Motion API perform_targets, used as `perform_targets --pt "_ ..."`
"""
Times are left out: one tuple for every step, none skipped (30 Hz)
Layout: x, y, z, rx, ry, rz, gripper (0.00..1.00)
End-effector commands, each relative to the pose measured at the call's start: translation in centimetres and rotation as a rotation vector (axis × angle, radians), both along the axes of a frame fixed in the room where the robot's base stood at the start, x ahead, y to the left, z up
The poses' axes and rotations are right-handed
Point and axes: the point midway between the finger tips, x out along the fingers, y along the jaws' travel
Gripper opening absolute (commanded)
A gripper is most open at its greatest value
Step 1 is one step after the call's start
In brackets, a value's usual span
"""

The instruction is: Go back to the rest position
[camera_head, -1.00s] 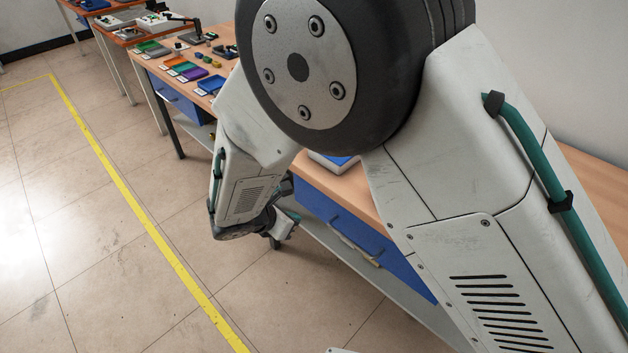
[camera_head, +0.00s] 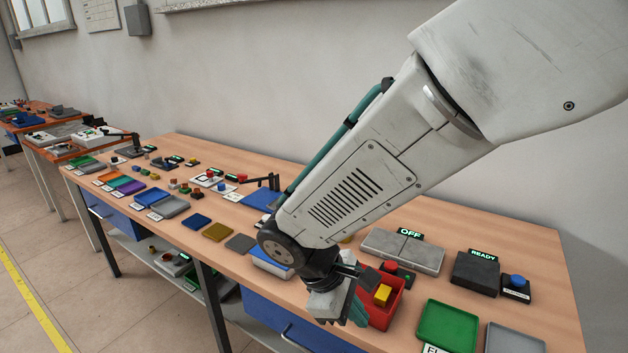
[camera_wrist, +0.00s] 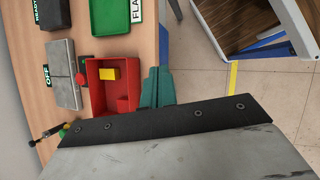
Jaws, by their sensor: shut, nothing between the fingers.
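My gripper (camera_head: 357,312) hangs at the table's front edge, just left of and in front of the red bin (camera_head: 388,306). Its teal fingers are shut and hold nothing. In the wrist view the teal fingers (camera_wrist: 157,88) show beside the red bin (camera_wrist: 98,98), over the table edge. My arm reaches down across the head view from the upper right and hides part of the tabletop.
A yellow block (camera_head: 382,294) sits in the red bin. Several trays stand left. Open floor (camera_wrist: 262,90) lies beyond the table edge.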

Motion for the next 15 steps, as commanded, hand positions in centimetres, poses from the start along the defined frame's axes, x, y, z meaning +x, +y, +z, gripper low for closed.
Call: perform_targets --pt "-0.6 -2.0 1.6 0.037 -0.017 -0.097 0.0" --pt "-1.1 -3.0 2.4 0.057 -0.024 -0.152 0.0" --pt "-1.8 -4.3 3.4 0.085 -0.034 -0.226 0.0" --pt "-2.4 -5.2 4.1 0.105 -0.041 -0.279 0.0" --pt "-3.0 -6.1 4.8 0.126 -0.049 -0.333 0.0" --pt "-3.8 -7.3 5.6 0.154 -0.059 -0.402 0.0" --pt "-4.3 -8.1 6.2 0.176 -0.068 -0.452 0.0" --pt "-4.9 -8.9 6.7 0.196 -0.077 -0.501 0.0" --pt "-5.8 -9.8 7.5 0.227 -0.09 -0.564 0.0" --pt "-6.4 -10.5 8.0 0.248 -0.1 -0.612 0.0" --pt "-7.0 -11.2 8.4 0.269 -0.111 -0.658 0.0" --pt "-7.9 -12.0 9.0 0.298 -0.126 -0.715 0.0" --pt "-8.5 -12.6 9.4 0.323 -0.139 -0.757 0.0" --pt "-9.1 -13.2 9.8 0.344 -0.152 -0.797 0.0" --pt "-9.8 -13.9 10.3 0.375 -0.173 -0.848 0.0"
